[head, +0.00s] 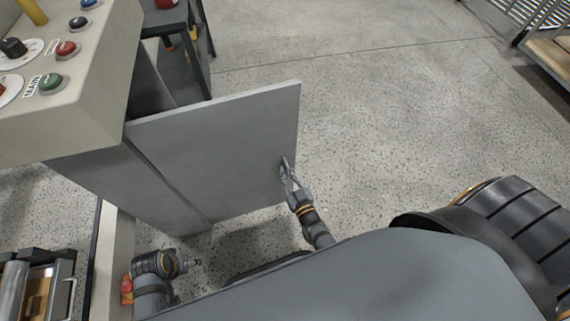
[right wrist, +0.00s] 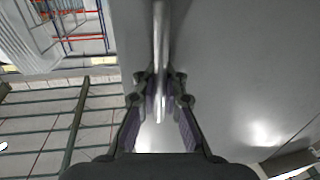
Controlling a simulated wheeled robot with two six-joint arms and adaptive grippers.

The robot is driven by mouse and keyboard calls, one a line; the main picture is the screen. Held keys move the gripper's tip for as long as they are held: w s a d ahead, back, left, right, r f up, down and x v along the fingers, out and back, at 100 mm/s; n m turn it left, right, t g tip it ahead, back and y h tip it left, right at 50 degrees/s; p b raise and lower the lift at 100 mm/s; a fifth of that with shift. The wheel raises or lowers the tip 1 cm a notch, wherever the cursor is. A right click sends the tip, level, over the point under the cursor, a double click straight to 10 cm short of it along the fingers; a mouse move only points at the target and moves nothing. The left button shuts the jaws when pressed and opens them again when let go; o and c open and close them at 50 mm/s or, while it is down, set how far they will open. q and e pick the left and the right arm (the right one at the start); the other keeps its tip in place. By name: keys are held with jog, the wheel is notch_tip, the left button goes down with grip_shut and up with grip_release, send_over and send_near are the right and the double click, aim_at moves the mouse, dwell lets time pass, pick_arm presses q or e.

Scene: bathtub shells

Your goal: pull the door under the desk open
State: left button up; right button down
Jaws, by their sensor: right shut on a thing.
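The grey door (head: 225,150) hangs under the control desk (head: 95,65) and stands well open, swung out over the floor, with a dark gap behind it. My right gripper (head: 286,168) is at the door's outer edge side, on the handle. In the right wrist view, my right gripper (right wrist: 160,90) is shut on the metal bar handle (right wrist: 160,35), which runs upright between its fingers beside the grey door face (right wrist: 235,70). My left gripper (head: 194,263) is low in front of the desk, apart from the door; its fingers are too small to read.
A dark side table (head: 180,55) stands behind the desk. Speckled floor (head: 400,110) is clear to the right of the door. A shelf rack (head: 545,45) stands at the far right. A metal-framed item (head: 40,285) is at the lower left.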

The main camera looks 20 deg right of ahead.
jog(key=shift+s, duration=0.15)
jog(key=c, duration=1.7)
grip_release()
jog(key=s, duration=1.2)
jog(key=shift+d, duration=0.3)
